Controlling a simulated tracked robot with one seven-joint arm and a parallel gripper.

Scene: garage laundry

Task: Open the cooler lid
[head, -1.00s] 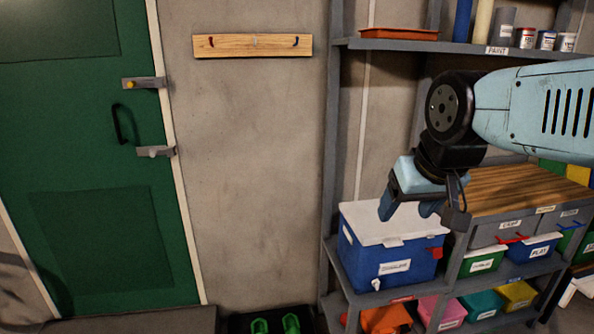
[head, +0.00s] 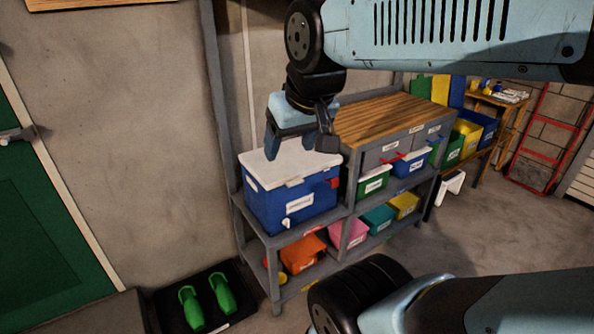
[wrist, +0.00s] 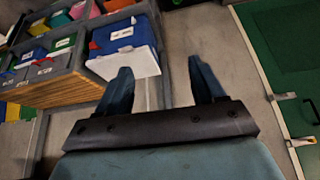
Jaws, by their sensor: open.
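The cooler (head: 290,207) is a blue box with a label on its front, standing on a shelf of the grey rack. Its white lid (head: 270,172) is closed. In the wrist view the gripper (wrist: 163,80) is also open and empty. The cooler (wrist: 122,33) with its white lid (wrist: 126,65) lies beyond the left finger there. I cannot tell the exact gap between fingers and lid.
A wooden-topped cabinet (head: 395,117) stands right of the cooler. Small labelled bins, such as a green one (head: 373,182), and an orange bin (head: 302,253) fill the rack (head: 255,233). Green shoes (head: 218,290) rest on a black floor tray. Open floor lies to the right.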

